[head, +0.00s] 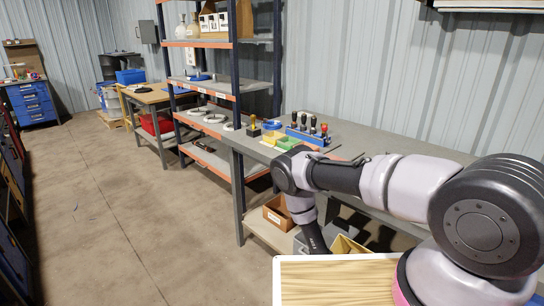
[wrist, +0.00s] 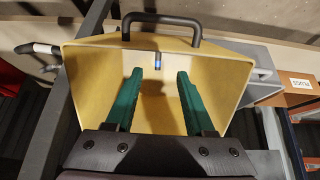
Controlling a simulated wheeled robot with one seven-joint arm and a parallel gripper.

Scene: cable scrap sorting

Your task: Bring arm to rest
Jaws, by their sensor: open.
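My gripper (wrist: 158,76) is open, with two green fingers apart and nothing between them. In the wrist view the fingers reach into the mouth of a yellow bin (wrist: 228,75) with a black handle (wrist: 160,18). A small blue and grey piece (wrist: 158,62) shows beyond the fingertips, against the bin's inner wall. In the head view my arm (head: 345,178) stretches out over the workbench edge and bends down to the lower shelf. The gripper's fingers are hidden there. A yellow bin (head: 350,246) shows beside the wrist.
An orange-brown bin (head: 277,213) stands on the lower shelf. A wood-topped surface (head: 335,283) is close in front. The floor (head: 120,190) at left is clear.

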